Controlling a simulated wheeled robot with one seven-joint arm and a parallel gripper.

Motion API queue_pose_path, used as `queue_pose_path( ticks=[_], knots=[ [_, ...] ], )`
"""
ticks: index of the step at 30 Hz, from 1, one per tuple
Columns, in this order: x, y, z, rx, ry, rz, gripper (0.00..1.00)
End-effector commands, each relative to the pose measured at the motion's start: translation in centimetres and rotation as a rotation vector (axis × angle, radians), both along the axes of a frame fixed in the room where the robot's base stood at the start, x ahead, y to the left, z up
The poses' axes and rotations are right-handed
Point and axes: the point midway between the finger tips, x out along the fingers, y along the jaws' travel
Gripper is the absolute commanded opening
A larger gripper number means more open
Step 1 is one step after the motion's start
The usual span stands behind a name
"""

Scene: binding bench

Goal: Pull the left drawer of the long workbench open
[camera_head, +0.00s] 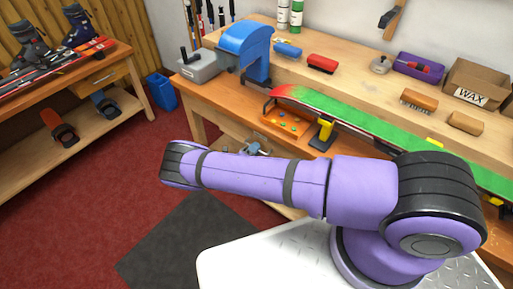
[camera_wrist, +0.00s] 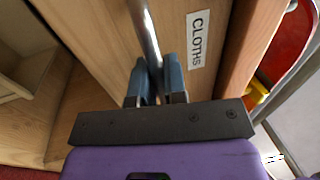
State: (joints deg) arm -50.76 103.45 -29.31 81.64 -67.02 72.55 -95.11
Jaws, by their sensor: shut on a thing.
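In the wrist view, a pale wooden drawer front (camera_wrist: 112,42) carries a white label (camera_wrist: 197,38) reading CLOTHS. A round metal bar handle (camera_wrist: 146,30) runs along it. My gripper (camera_wrist: 155,78) is shut on this handle, one blue-grey finger on each side. The long workbench (camera_head: 222,101) stands along the back wall in the head view. There, my arm covers much of its front, and the drawer and my gripper cannot be made out. I cannot tell how far the drawer stands out from the bench.
A green and red board (camera_head: 375,125) lies along the workbench on yellow-topped supports. A blue machine (camera_head: 245,48) and a grey box (camera_head: 197,66) stand at its left end. A blue bin (camera_head: 161,91) and a side bench (camera_head: 111,71) are at left. Red floor (camera_head: 60,215) is open there.

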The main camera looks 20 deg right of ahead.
Motion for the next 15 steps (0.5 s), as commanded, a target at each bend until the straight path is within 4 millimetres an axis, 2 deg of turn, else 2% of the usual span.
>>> queue_pose_path(
  ticks=[8,15],
  knots=[
    [-3.0,4.5,-0.1,0.003,0.003,0.003,0.00],
    [-6.7,10.0,-0.1,0.004,0.003,0.004,0.00]
  ],
)
